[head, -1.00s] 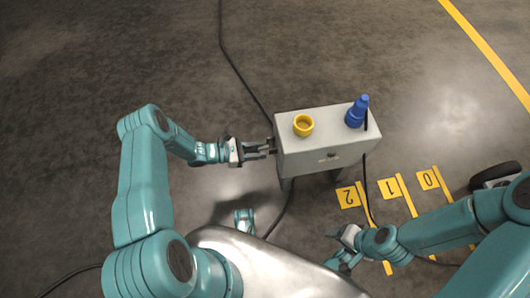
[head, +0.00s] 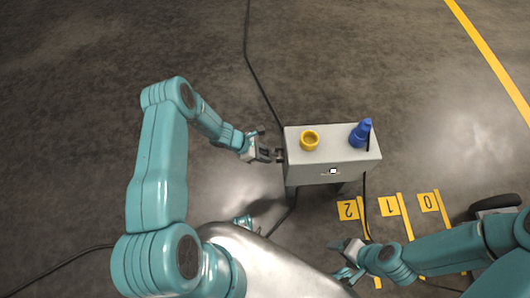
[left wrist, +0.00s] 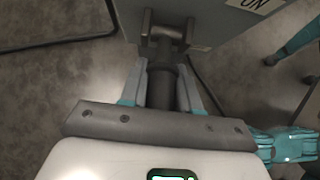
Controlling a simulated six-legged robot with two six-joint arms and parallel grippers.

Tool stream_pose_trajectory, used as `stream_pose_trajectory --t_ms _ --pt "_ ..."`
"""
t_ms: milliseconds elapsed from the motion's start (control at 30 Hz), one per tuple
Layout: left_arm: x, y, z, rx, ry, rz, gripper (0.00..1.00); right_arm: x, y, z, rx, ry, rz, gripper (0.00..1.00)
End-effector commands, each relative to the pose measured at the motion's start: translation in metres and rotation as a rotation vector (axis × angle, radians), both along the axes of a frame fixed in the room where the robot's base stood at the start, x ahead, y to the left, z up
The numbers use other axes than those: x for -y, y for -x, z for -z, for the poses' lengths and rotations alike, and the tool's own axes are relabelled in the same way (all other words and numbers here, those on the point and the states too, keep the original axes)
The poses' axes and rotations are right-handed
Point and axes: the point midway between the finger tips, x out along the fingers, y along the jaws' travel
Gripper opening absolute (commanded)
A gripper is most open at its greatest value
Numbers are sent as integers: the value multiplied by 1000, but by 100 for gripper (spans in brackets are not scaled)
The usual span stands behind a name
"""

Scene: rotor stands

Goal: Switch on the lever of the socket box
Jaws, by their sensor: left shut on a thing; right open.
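The socket box (head: 333,165) is a light grey box on legs, with a yellow socket (head: 310,141) and a blue plug (head: 360,134) on its top. A small white light (head: 333,171) shows on its front. The lever (left wrist: 166,84) is a dark grip on a bracket at the box's left side. My left gripper (head: 270,156) is at that side, and in the left wrist view its fingers (left wrist: 162,88) are shut around the lever. An "ON" label (left wrist: 257,4) shows on the box. My right gripper (head: 341,258) is open and empty, low in front of the box.
A black cable (head: 264,85) runs behind the box, and others lie on the floor. Yellow floor markers numbered 2 (head: 348,210), 1 (head: 389,206) and 0 (head: 428,201) lie to the front right. The floor left of and behind the box is mostly clear.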

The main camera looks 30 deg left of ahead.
Motion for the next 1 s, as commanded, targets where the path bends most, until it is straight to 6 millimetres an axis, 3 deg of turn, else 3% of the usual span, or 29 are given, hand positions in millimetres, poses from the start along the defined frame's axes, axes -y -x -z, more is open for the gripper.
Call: stream_pose_trajectory --t_ms 233,800,833,867,900,1000 --pt "1 1 -5 -52 -81 1 0 0 0 -10 0 0 1 72" --pt "1 1 -6 -69 -108 -1 0 0 0 -12 1 0 1 72" --pt "1 1 -6 -70 -107 -2 38 0 0 -12 1 0 1 72" --pt "1 0 -6 -69 -108 -2 47 0 0 -12 1 0 1 72" --pt "1 0 -6 -69 -108 -2 52 0 0 -12 1 0 1 72" --pt "2 0 -6 -68 -106 -1 52 0 0 -12 1 0 1 72"
